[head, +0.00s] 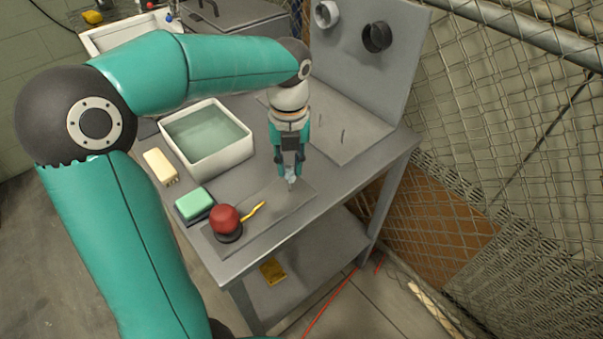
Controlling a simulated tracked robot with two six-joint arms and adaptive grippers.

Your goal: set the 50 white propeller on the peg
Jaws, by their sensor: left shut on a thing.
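My left gripper (289,172) points down over the grey bench and is shut on a small pale piece, the white propeller (292,181). Only a little of the propeller shows between and below the fingertips, and its number cannot be read. It is just above or touching a thin grey mat (296,200); I cannot tell which. Two thin upright pegs, a right one (342,136) and a left one (306,130), stand on a grey plate behind the gripper, apart from it. Both look bare. My right gripper is not in view.
A white water tank (243,155) stands left of the gripper. A cream block (160,167), a green sponge (195,204), a red-topped knob (226,219) and a yellow tool (252,211) lie nearer. A grey upright panel (365,75) with two rings rises behind. Wire fencing is at right.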

